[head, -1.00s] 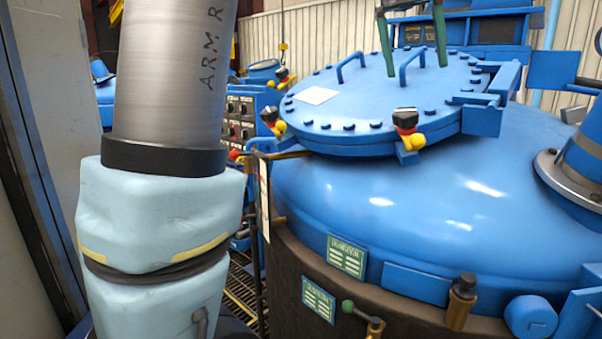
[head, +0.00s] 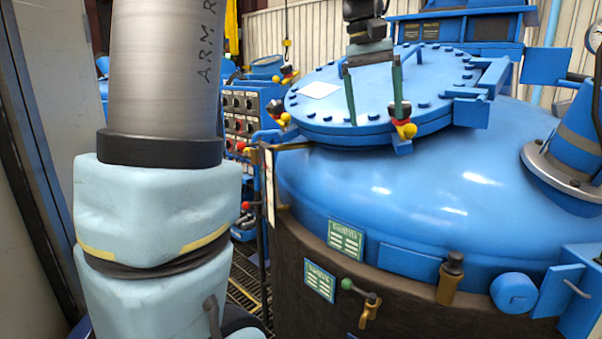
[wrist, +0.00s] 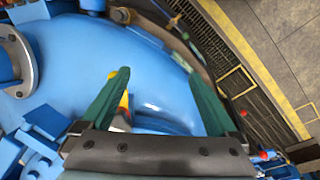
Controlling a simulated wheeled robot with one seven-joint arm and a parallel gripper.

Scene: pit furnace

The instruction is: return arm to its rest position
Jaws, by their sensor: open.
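My gripper (head: 375,108) hangs with its two green fingers pointing down in front of the round blue lid (head: 330,105) of the furnace vessel. The fingers are wide apart with nothing between them. In the wrist view my gripper (wrist: 156,78) is also open and empty, with the blue vessel (wrist: 85,55) behind it. A bit of yellow shows beside the left finger there. I cannot tell how far the fingertips are from the lid. My upper arm fills the left of the head view.
Red and yellow clamp knobs (head: 403,122) ring the lid's edge. A blue control panel (head: 240,115) stands behind, to the left. A blue cone-shaped fitting (head: 572,135) rises at the right. The wrist view shows clear grey floor (wrist: 285,40) past a yellow line.

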